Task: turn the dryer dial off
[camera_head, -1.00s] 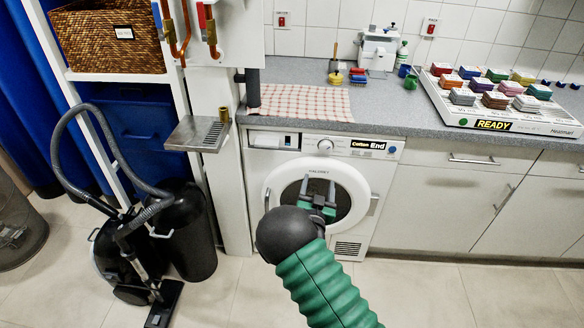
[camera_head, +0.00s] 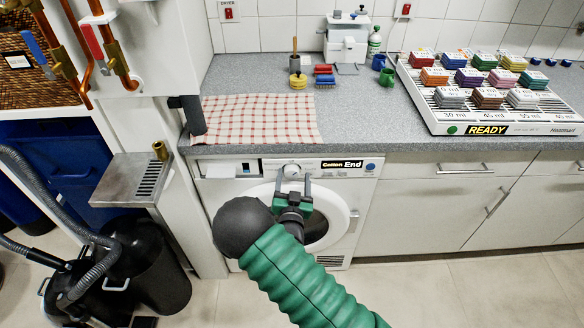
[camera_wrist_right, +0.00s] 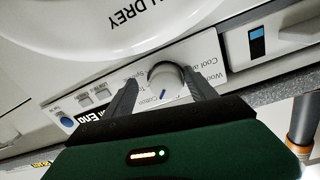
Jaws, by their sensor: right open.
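The white dryer (camera_head: 340,178) stands under the counter, and its display reads "Cotton End". Its round dial (camera_head: 291,170) is on the front panel, left of the display. The dial also shows in the right wrist view (camera_wrist_right: 165,84), with printed programme labels around it and a blue mark near "Cotton". My right gripper (camera_head: 293,179) is open and points at the panel. In the wrist view the dial appears between its two fingers (camera_wrist_right: 159,76); I cannot tell whether they touch it. My left gripper is not in view.
A counter (camera_head: 365,125) runs above the dryer, with a checked cloth (camera_head: 260,119) on it. A metal drip tray (camera_head: 135,180) juts out at left. A vacuum cleaner (camera_head: 85,275) stands on the floor at left. A rack of coloured blocks (camera_head: 500,118) lies at right.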

